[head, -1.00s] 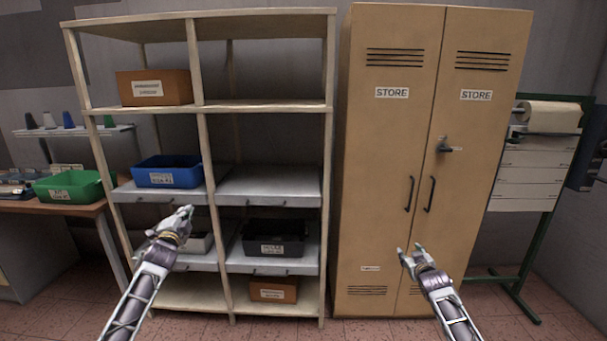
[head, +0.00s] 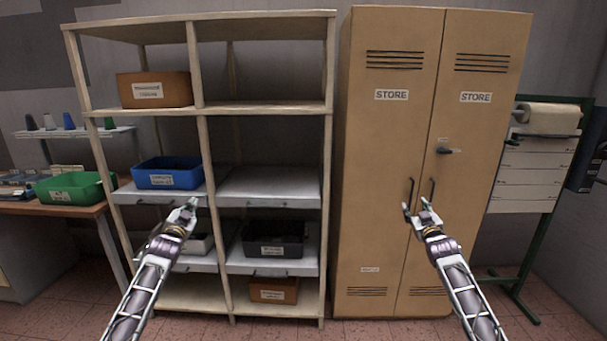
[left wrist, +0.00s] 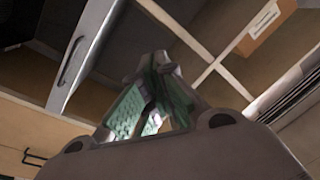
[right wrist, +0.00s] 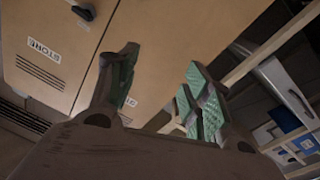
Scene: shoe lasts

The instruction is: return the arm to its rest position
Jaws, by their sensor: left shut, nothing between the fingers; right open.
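My left gripper (head: 188,209) is in front of the left shelf column, below the blue bin (head: 167,172). It is shut and empty; its green finger pads meet in the left wrist view (left wrist: 155,85). I cannot tell how far either gripper is from the furniture.
The shelf rack (head: 268,108) holds a brown box (head: 155,89) on top and a black bin (head: 272,240) and a cardboard box (head: 274,290) lower down. A green bin (head: 75,187) is on the bench at left. A paper roll stand (head: 548,118) is at right.

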